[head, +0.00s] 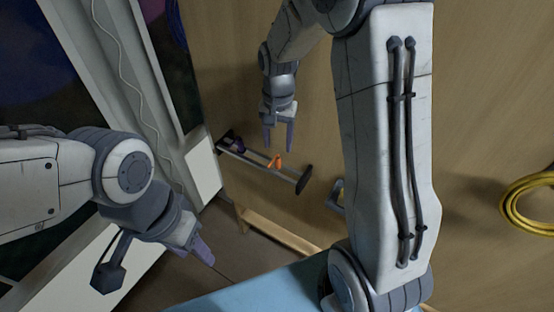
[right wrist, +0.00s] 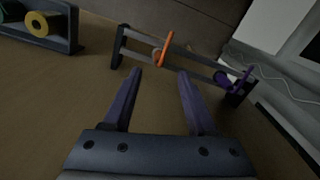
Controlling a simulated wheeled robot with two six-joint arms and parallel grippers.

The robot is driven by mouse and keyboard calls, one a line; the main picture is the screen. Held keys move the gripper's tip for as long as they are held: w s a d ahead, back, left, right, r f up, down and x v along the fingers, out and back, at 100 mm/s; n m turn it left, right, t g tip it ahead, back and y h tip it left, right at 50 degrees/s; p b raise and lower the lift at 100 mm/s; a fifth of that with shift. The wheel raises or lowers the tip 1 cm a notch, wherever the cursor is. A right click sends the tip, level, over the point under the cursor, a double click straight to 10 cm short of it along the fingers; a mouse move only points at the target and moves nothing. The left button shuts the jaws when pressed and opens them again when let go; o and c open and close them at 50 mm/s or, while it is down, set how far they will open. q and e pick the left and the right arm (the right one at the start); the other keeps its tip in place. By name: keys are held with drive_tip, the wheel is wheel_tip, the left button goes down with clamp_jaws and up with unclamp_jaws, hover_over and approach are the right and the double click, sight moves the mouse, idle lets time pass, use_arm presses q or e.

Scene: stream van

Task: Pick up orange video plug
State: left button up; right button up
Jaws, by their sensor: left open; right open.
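The orange video plug (head: 275,161) hangs on a dark wall rail (head: 256,157) in the head view. In the right wrist view the orange plug (right wrist: 163,48) sits on the rail between the fingertips' directions, a little beyond them. My right gripper (head: 279,143) is open and empty, just above the rail and apart from the plug. Its two fingers also show in the right wrist view (right wrist: 160,75). My left gripper (head: 207,255) is at the lower left, far from the rail; its jaws are open and nothing shows in them.
A purple plug (right wrist: 222,78) is on the same rail near one end. A dark holder (right wrist: 72,30) with a yellow ring (right wrist: 37,24) and a green piece is at the upper left of the wrist view. A yellow cable coil (head: 530,203) hangs at right. A blue surface (head: 255,293) lies below.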

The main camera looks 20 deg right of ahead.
sight(278, 155)
drive_tip(key=shift+f, duration=0.85)
wheel_tip(278, 155, down, 4)
drive_tip(key=shift+s+f+p, duration=0.1)
drive_tip(key=shift+s+p, duration=0.05)
drive_tip(key=shift+p, duration=0.95)
drive_tip(key=shift+f, duration=0.6)
clamp_jaws()
